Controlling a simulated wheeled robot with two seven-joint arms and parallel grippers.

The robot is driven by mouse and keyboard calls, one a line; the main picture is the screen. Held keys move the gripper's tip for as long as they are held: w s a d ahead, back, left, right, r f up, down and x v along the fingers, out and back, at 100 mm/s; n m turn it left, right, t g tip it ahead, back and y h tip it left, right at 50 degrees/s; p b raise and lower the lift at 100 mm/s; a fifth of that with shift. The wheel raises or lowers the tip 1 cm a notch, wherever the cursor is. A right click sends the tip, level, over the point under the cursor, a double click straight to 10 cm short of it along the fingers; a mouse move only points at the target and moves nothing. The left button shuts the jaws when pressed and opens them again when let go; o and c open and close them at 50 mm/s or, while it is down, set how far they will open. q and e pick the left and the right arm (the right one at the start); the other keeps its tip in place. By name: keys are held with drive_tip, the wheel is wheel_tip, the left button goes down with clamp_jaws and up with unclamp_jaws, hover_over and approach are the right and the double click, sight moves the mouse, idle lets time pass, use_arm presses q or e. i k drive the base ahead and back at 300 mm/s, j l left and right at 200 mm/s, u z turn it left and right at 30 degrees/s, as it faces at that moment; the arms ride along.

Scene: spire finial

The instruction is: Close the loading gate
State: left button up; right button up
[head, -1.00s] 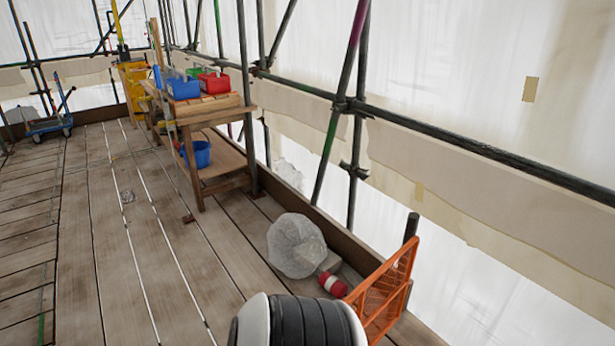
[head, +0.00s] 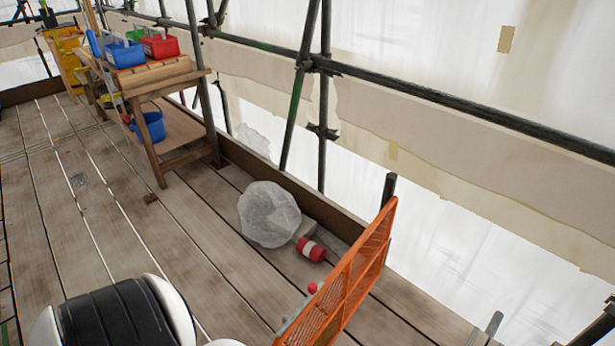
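The loading gate (head: 350,277) is an orange mesh panel at the lower right of the head view. It stands upright on the deck, beside a dark post (head: 388,190) at its far end. Its near lower end runs toward the bottom edge of the view. A small red knob (head: 312,288) shows at its left side. A black and white part of my own arm is at the lower left. Neither gripper can be seen.
A clear plastic sack (head: 269,215) and a red and white cylinder (head: 311,249) lie on the planks left of the gate. A wooden bench (head: 166,85) with blue and red totes stands farther back. Scaffold rails and white sheeting line the right.

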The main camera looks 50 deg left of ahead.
sight(332, 325)
drive_tip(key=k+j+z, duration=0.1)
drive_tip(key=j, duration=1.65)
drive_tip(key=j+z, duration=0.4)
drive_tip(key=j, duration=0.8)
